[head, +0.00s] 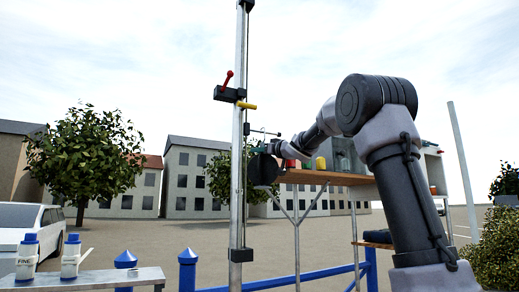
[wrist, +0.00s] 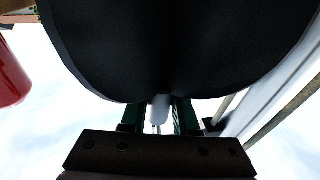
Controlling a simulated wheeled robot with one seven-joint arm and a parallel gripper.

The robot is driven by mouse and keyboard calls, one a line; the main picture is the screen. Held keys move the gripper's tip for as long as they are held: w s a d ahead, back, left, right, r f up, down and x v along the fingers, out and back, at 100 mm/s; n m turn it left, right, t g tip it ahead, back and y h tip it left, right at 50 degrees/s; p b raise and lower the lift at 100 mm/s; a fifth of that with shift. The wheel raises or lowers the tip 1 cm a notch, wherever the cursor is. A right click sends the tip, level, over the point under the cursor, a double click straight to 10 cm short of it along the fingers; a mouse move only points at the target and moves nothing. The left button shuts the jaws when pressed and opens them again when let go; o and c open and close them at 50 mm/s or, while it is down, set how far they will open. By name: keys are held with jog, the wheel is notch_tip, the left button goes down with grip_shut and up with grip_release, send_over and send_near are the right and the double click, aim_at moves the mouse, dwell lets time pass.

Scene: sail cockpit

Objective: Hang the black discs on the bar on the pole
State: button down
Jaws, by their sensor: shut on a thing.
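A black disc (head: 262,171) is beside the metal pole (head: 237,160) in the head view, at its right edge. The same disc (wrist: 165,50) fills the top of the wrist view. My gripper (head: 274,149) is shut on the disc's edge; its green fingers (wrist: 158,108) show below the disc in the wrist view. A thin bar (head: 265,132) sticks out to the right from the pole, a little above the disc. The disc looks apart from the bar. I cannot tell the depth between disc and pole. Only one disc is clearly visible.
A black clamp (head: 229,94) with a red lever and a yellow peg sits higher on the pole. A wooden shelf (head: 325,178) with a red can and a yellow item stands behind my arm. A blue railing (head: 320,274) runs low. White bottles (head: 71,256) stand on a left ledge.

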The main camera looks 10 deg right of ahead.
jog(key=shift+f, duration=0.15)
jog(key=c, duration=0.6)
grip_release()
jog(key=v, duration=1)
jog(key=shift+s+d, duration=0.15)
jog(key=shift+s, duration=0.25)
